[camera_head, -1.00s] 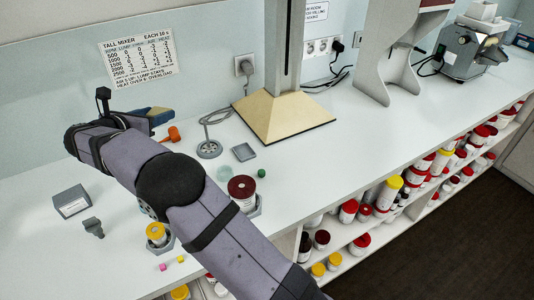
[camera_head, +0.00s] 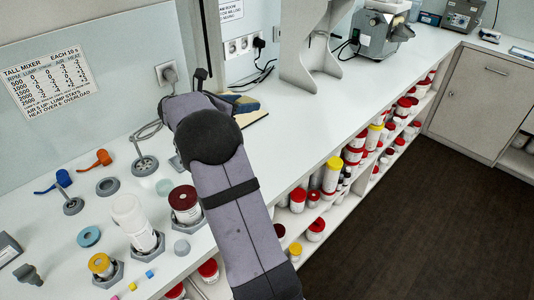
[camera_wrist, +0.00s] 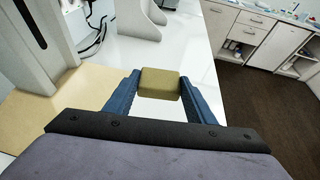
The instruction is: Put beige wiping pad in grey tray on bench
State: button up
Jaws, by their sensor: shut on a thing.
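The beige wiping pad (camera_wrist: 160,83) is a small rounded block, olive-beige in the wrist view. My gripper (camera_wrist: 160,92) is shut on it, one blue finger at each side, and holds it above the white bench. In the head view my gripper (camera_head: 240,103) is beyond my dark arm joint, near the pale base of the tall stand, and the pad is hard to make out. A small flat grey piece (camera_head: 177,163) shows partly behind my arm; I cannot tell whether it is the grey tray. No other grey tray is clear in view.
Jars, rings and an orange-handled tool (camera_head: 97,159) stand on the bench at left. A grey upright stand (camera_head: 312,45) and a grey machine (camera_head: 379,32) stand farther back. Several jars fill the shelves below.

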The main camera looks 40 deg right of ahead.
jog(key=s+d+f+g, duration=0.1)
jog(key=s+d, duration=0.2)
jog(key=s, duration=0.1)
jog(key=m, duration=0.1)
send_over(263, 155)
notch_tip(263, 155, down, 5)
jog(key=shift+r, duration=0.15)
jog(key=shift+f+p, duration=0.85)
jog(key=shift+f, duration=4.1)
jog(key=shift+f, duration=0.15)
jog(key=shift+f, duration=0.15)
jog(key=o, duration=1)
